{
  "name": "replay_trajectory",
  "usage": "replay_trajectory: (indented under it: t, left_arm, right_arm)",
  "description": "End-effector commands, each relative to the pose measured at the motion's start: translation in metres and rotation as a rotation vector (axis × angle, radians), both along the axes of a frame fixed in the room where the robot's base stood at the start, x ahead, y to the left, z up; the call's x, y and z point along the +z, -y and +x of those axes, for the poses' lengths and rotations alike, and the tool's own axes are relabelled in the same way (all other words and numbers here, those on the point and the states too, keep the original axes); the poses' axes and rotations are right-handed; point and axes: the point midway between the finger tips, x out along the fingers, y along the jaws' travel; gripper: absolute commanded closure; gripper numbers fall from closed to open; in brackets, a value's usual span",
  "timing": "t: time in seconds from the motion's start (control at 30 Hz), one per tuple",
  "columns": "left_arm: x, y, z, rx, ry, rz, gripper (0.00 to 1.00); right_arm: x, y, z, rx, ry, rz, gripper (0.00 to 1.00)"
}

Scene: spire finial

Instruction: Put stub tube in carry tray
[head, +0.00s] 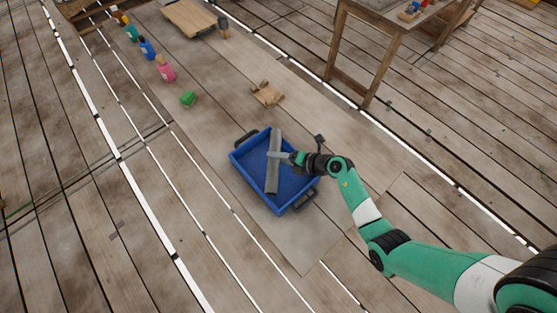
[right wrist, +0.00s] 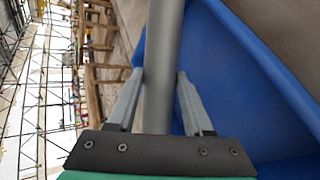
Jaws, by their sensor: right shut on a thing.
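The stub tube (head: 273,171) is a long grey cylinder in the head view. It lies over the blue carry tray (head: 296,205), lengthwise, with its upper end near the tray's far rim. I cannot tell whether it touches the tray floor. My right gripper (head: 278,155) reaches in from the right and is shut on the tube near its upper half. In the right wrist view the tube (right wrist: 163,60) runs between the two fingers (right wrist: 158,85), with the blue tray (right wrist: 215,60) behind it. My left gripper is not in view.
Pink (head: 166,70) and blue (head: 147,48) items stand farther off at the upper left. A wooden table (head: 385,30) stands at the upper right. The floor left of the tray is clear.

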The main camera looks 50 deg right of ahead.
Motion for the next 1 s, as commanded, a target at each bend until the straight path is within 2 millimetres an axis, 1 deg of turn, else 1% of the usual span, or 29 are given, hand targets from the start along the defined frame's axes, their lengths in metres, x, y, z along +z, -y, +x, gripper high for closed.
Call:
replay_trajectory:
  t: [0.17,0.53,0.57,0.7,0.73,1.0]
  left_arm:
    - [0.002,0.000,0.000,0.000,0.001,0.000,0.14]
    - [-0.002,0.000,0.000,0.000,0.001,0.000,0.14]
    - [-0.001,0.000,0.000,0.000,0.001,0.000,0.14]
    - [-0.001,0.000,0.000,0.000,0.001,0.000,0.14]
    - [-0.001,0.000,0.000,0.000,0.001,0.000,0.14]
    - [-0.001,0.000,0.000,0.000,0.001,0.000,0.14]
  right_arm:
    - [0.003,0.000,0.001,0.000,0.005,0.000,1.00]
    - [-0.008,0.000,0.001,0.000,0.005,0.000,1.00]
    - [-0.008,0.000,0.001,0.000,0.002,-0.001,0.45]
    - [-0.008,0.000,0.001,0.000,0.002,-0.001,0.20]
    - [-0.008,0.000,0.001,0.000,0.002,-0.001,0.19]
    - [-0.007,0.000,0.001,-0.001,0.003,-0.001,0.19]
